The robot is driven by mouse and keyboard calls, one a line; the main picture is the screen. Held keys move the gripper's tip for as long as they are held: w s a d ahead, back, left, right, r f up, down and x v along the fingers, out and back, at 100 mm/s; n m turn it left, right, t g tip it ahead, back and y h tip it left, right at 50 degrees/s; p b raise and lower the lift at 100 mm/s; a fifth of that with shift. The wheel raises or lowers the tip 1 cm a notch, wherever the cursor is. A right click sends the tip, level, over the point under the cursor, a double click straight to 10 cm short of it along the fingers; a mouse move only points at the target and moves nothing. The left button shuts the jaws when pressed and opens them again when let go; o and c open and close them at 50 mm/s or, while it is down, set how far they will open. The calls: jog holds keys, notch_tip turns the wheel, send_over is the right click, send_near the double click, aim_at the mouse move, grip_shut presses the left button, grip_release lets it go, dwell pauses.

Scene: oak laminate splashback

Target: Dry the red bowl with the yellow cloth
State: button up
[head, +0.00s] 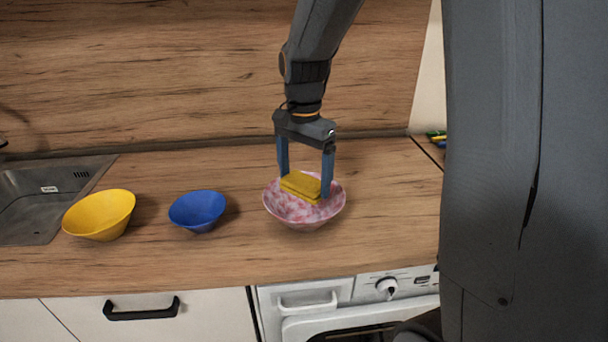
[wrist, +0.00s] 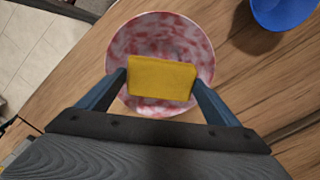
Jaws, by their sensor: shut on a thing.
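The red bowl (head: 290,213) is a wide bowl mottled in red, pink and white, upright on the wooden counter. It also shows in the wrist view (wrist: 150,35). The yellow cloth (head: 302,185) is a folded yellow block. My gripper (head: 305,187) is shut on the cloth, one blue finger on each side. In the wrist view the cloth (wrist: 162,77) spans between the fingertips (wrist: 160,82), over the inside of the bowl. I cannot tell whether the cloth touches the bowl's inner surface.
A blue bowl (head: 197,211) and a yellow bowl (head: 99,216) stand on the counter to the left. A metal sink (head: 40,205) is at the far left. The wooden splashback (head: 150,70) rises behind. Bare counter (head: 395,200) lies right of the red bowl.

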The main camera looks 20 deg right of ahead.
aim_at(302, 194)
jog(key=shift+f+b, duration=0.95)
jog(key=shift+f, duration=1.7)
jog(key=shift+s+a+r+p, duration=0.1)
jog(key=shift+s+a+p, duration=0.2)
jog(key=shift+a+p, duration=0.1)
jog(key=shift+w+d, duration=0.55)
jog(key=shift+d, duration=0.25)
jog(key=shift+p, duration=0.3)
jog(key=shift+s+a+r+p, duration=0.2)
jog(key=shift+s+a+p, duration=0.3)
jog(key=shift+a, duration=0.3)
